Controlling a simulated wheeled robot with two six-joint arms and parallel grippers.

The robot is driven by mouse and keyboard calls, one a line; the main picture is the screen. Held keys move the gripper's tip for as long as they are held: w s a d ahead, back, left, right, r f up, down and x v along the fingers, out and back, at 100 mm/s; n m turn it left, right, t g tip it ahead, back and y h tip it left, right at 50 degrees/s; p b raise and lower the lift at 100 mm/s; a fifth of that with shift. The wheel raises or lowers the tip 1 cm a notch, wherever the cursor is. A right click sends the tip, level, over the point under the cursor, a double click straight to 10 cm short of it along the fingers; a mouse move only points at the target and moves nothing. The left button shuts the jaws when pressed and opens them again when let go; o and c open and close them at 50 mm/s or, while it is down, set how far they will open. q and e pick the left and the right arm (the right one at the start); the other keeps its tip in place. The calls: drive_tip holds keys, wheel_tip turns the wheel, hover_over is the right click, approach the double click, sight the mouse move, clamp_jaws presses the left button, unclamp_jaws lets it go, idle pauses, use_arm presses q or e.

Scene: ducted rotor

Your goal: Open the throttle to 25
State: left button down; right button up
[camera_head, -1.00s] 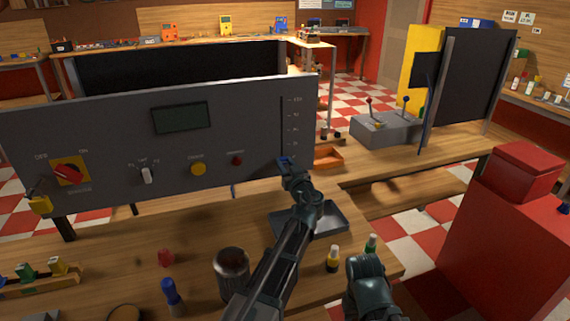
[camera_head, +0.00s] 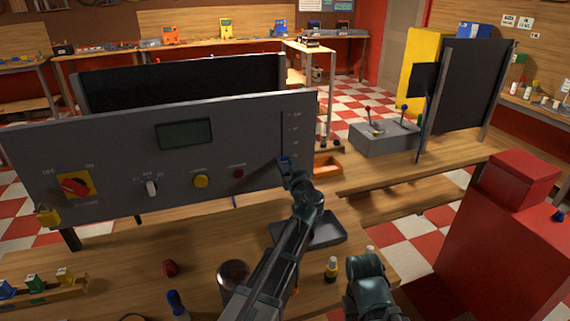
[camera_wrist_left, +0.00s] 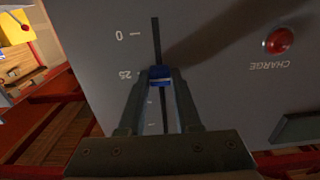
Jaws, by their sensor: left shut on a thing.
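The grey control panel (camera_head: 110,160) has a vertical throttle slot (camera_head: 283,130) with a scale near its right end. In the left wrist view the scale appears upside down, with 0 above 25. The blue throttle knob (camera_wrist_left: 159,73) sits in the slot (camera_wrist_left: 156,35) about level with the 25 mark (camera_wrist_left: 128,75). My left gripper (camera_head: 285,162) is shut on this knob; its two fingers show either side of it in the left wrist view (camera_wrist_left: 160,85). My right arm shows at the lower right of the head view, but its fingers are not visible.
The panel also carries a display (camera_head: 185,133), a red rotary switch (camera_head: 75,186), a yellow button (camera_head: 201,181) and a red charge button (camera_wrist_left: 279,41). A dark tray (camera_head: 325,232) and small bottle (camera_head: 332,268) are on the bench near my left arm.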

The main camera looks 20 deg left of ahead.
use_arm(q)
drive_tip(key=c, duration=0.6)
unclamp_jaws()
drive_tip(key=v, duration=1.3)
drive_tip(key=shift+s+d, duration=0.25)
drive_tip(key=shift+s, duration=0.1)
